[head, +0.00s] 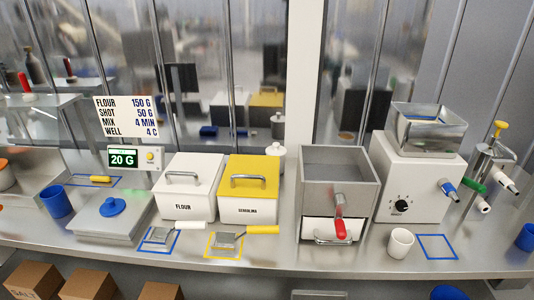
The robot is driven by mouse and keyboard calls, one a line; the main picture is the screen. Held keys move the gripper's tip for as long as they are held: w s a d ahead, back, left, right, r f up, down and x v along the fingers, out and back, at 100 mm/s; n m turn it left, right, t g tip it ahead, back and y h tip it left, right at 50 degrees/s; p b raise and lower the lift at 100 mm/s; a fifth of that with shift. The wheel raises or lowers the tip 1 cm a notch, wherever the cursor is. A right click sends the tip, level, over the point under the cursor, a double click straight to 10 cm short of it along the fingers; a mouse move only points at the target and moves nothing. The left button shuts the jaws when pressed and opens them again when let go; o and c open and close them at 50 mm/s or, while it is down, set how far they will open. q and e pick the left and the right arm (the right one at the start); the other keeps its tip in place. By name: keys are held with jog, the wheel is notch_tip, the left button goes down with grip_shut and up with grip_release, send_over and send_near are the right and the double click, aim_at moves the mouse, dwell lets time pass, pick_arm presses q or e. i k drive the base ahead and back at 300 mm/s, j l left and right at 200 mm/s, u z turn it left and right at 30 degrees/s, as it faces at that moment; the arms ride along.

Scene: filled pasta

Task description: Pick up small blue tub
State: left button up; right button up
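Several blue vessels show in the head view, and I cannot tell for sure which one is the small blue tub. A small, low, round blue piece (112,206) sits on top of the grey scale (98,227) at the left. A taller blue cup (57,203) stands upright left of the scale. Another small blue cup (526,238) is cut off by the right edge of the view. Part of a round blue thing (447,293) shows below the counter at the bottom right. Neither of my grippers is in view.
The steel counter (270,252) holds a white flour bin (187,200), a yellow-lidded semolina bin (247,207), two scoops, a grey box with a red handle (338,180), a white machine (415,175) and a white cup (400,243). The scale display (124,160) reads 20 G. Brown boxes (90,283) stand below.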

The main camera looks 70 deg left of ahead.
aim_at(55, 198)
jog(key=u, duration=3.95)
jog(key=i+j+z, duration=0.15)
jog(key=j, duration=0.2)
jog(key=i+j+z, duration=0.1)
jog(key=j, duration=0.3)
jog(key=i+j+z, duration=0.15)
jog(key=j, duration=0.25)
jog(key=i+j+z, duration=0.15)
jog(key=j, duration=0.25)
jog(key=i+j+z, duration=0.15)
jog(key=j, duration=0.3)
jog(key=i+j+z, duration=0.1)
jog(key=j, duration=0.35)
